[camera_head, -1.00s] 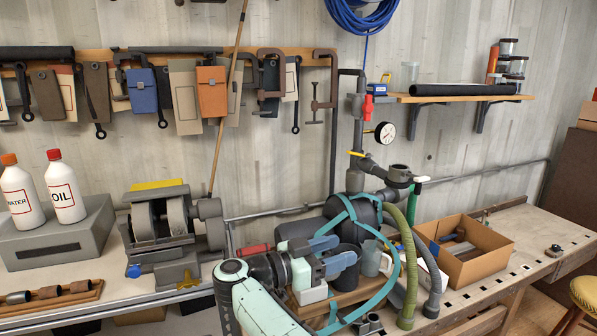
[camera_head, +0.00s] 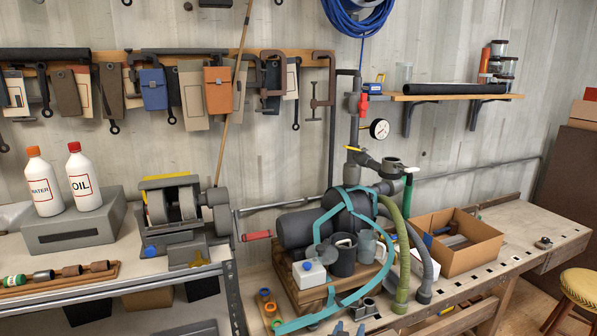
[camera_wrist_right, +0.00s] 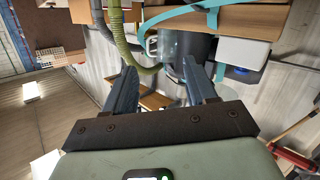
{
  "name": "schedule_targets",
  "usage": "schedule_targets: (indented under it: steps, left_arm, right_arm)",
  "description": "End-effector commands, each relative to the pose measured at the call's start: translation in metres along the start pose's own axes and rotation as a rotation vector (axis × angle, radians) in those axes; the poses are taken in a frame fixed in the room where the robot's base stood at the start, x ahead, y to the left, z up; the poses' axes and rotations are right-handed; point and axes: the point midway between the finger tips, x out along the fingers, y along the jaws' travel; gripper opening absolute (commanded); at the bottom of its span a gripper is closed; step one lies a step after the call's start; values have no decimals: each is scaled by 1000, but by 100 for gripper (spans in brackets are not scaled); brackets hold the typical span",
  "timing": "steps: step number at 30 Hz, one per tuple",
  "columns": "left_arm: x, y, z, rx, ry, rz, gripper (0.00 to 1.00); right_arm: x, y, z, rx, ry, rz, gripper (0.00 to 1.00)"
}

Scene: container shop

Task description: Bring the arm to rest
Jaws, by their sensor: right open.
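My right gripper (camera_head: 349,329) shows only as two blue fingertips at the bottom edge of the head view, in front of the workbench. In the right wrist view its two blue fingers (camera_wrist_right: 160,78) stand apart with nothing held between them. Beyond the fingers, that view shows a dark mug (camera_wrist_right: 198,48) and a grey jug (camera_wrist_right: 165,45), both apart from the gripper as far as I can tell. The rest of my right arm is hidden below the head view. My left gripper is in neither view.
On the bench stand a wooden crate (camera_head: 284,284) with a dark mug (camera_head: 343,257), a teal strap (camera_head: 294,324), green and grey hoses (camera_head: 403,270) and a cardboard box (camera_head: 478,262). A bench grinder (camera_head: 183,215) stands left. A stool (camera_head: 580,288) stands right.

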Motion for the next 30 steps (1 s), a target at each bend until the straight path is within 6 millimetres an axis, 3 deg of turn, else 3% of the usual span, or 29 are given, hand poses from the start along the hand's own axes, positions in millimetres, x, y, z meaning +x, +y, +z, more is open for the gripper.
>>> schedule_targets:
  steps: [1, 3, 8, 12, 15, 18, 22, 25, 30]
  left_arm:
    - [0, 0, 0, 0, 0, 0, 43]
    - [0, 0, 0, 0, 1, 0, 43]
    - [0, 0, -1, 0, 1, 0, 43]
    - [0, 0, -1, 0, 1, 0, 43]
    - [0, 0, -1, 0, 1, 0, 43]
    - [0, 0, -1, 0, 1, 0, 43]
    - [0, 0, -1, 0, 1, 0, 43]
    - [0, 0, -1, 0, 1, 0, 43]
    - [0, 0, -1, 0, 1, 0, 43]
  right_arm:
    - [-4, 5, 42, -3, -83, -54, 56]
    - [-16, 8, 94, 11, -200, -131, 56]
    - [-70, 21, 203, 67, -500, -274, 56]
    - [-143, 37, 281, 137, -790, -361, 56]
    - [-205, 49, 321, 194, -1001, -404, 56]
    - [-265, 60, 345, 246, -1190, -431, 56]
    - [-322, 71, 357, 296, -1366, -448, 56]
    - [-347, 75, 360, 315, -1441, -453, 56]
    - [-358, 77, 360, 323, -1474, -455, 56]
